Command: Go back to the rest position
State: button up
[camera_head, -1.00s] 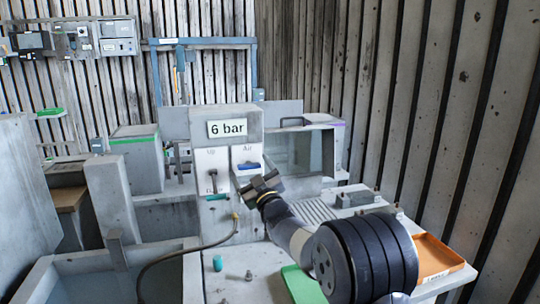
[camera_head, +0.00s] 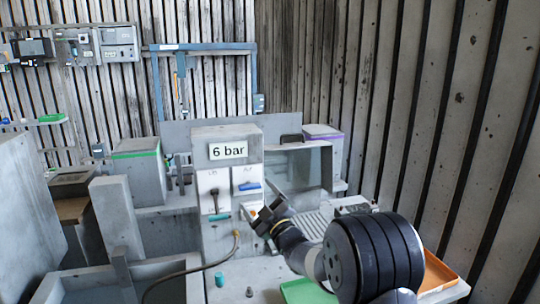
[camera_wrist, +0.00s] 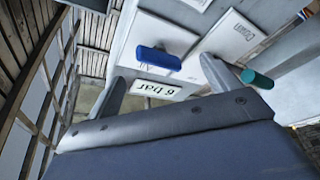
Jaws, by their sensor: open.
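My gripper (camera_head: 266,213) is in front of the grey housing (camera_head: 226,150) that bears the "6 bar" label (camera_head: 228,151). Its two fingers are apart with nothing between them. In the wrist view my gripper (camera_wrist: 165,90) has the label (camera_wrist: 157,89) and the blue handle (camera_wrist: 158,57) showing beyond its fingers. The blue handle (camera_head: 249,186) on the right white panel lies across. A dark handle (camera_head: 215,201) is on the left white panel.
A green tray (camera_head: 303,292) and an orange tray (camera_head: 438,272) lie at the lower right beside my arm. A grey box with a green stripe (camera_head: 137,175) stands left. A corrugated wall (camera_head: 420,110) borders the right.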

jog(key=b+v, duration=0.1)
jog(key=v, duration=0.5)
jog(key=shift+b, duration=0.3)
